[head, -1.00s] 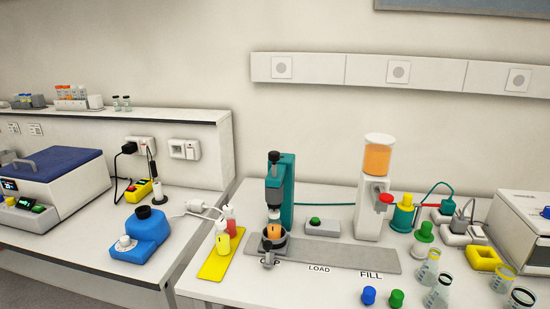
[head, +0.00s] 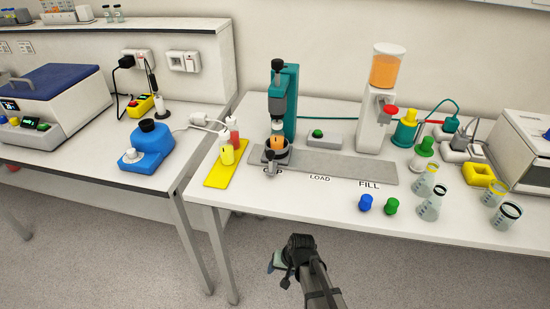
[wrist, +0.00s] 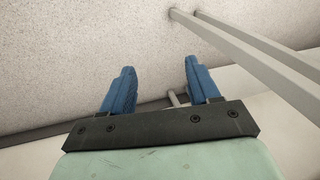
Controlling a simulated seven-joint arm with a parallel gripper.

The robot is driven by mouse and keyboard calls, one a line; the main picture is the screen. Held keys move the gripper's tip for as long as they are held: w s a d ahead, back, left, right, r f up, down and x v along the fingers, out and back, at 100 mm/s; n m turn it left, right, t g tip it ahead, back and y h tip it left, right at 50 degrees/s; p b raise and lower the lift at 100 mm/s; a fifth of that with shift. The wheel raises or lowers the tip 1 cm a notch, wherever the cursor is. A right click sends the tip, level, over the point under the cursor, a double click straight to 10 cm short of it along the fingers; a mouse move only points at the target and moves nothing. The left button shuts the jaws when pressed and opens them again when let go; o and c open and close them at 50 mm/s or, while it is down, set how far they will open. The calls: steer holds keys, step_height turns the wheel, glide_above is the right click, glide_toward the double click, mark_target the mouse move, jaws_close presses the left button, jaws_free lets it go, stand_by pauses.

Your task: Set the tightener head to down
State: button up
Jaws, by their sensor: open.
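The tightener is a teal upright stand (head: 292,105) with a dark grey head (head: 278,98) on its front and a black knob (head: 278,65) on top. Under the head, an orange-filled container (head: 277,142) stands in a dark round holder (head: 268,156) at the CAP mark. A pale piece shows between head and container; I cannot tell whether they touch. My gripper (head: 275,264) is low in front of the table, well below and apart from the tightener. In the wrist view its blue fingers (wrist: 158,80) are spread with nothing between them.
A grey track (head: 345,167) runs right from the tightener to the dispenser (head: 378,115). A yellow strip (head: 214,176) with red and yellow bottles lies left of it. Blue (head: 366,202) and green (head: 391,206) caps sit near the table's front edge. A gap separates the two tables.

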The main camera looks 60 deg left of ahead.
steer(key=s+a+r+n+g+y, duration=0.1)
steer(key=s+a+r+n, duration=0.1)
steer(key=s+a+r, duration=0.65)
steer(key=s+a+r+n+y, duration=0.1)
steer(key=s+a+r, duration=0.45)
steer(key=s, duration=0.55)
steer(key=s+a+r+n+g+y, duration=0.1)
steer(key=s+a+r, duration=0.2)
steer(key=r, duration=0.3)
steer(key=s+a+r+n+g+y, duration=0.1)
steer(key=s+a+r+y, duration=0.2)
steer(key=r, duration=0.4)
steer(key=w+r+t+y, duration=0.1)
steer(key=w+r+y, duration=0.3)
steer(key=w+r, duration=1)
steer(key=w+d+r+n+t+y, duration=0.1)
steer(key=w+d+r+t+y, duration=0.3)
steer(key=w+r, duration=0.7)
steer(key=w+d+r+t+y, duration=0.1)
steer(key=w+d+r+t, duration=0.1)
steer(key=w+d+r, duration=0.65)
steer(key=w+a, duration=0.1)
steer(key=a, duration=0.4)
steer(key=w+a+r, duration=0.1)
steer(key=w+a, duration=0.1)
steer(key=a, duration=0.3)
steer(key=w+a, duration=0.1)
steer(key=a, duration=0.5)
steer(key=shift+w+r, duration=0.25)
steer(key=shift+w, duration=0.05)
